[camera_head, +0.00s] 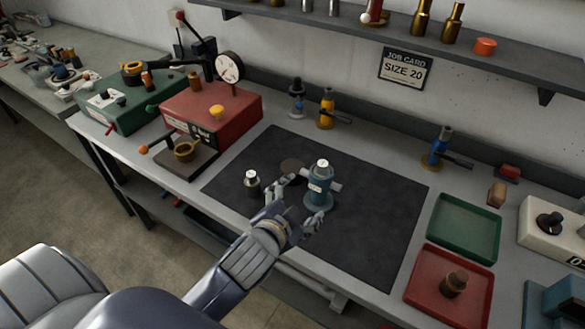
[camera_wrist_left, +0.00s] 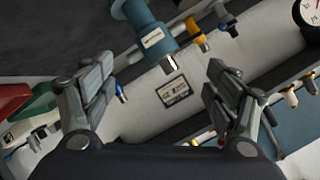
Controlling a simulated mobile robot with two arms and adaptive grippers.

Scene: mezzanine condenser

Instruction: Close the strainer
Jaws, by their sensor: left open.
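The blue-grey strainer (camera_head: 319,182) stands upright on the dark mat (camera_head: 378,220), with a light label on its front, short grey side stubs and a pale round top. In the left wrist view a blue cylinder with a white label, apparently the strainer (camera_wrist_left: 146,32), shows at the top, beyond the fingers. My left gripper (camera_head: 296,206) is open at the strainer's near left side. Its fingers are spread with nothing between them; I cannot tell whether they touch the strainer. A small dark part with a silver top (camera_head: 252,184) stands left of the strainer. My right gripper is not in view.
A flat dark disc (camera_head: 293,166) lies on the mat behind my gripper. Valves with yellow (camera_head: 326,110) and blue (camera_head: 436,150) bodies stand along the back. A green tray (camera_head: 464,204) and a red tray (camera_head: 425,285) are at right; a red gauge box (camera_head: 235,112) is at left.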

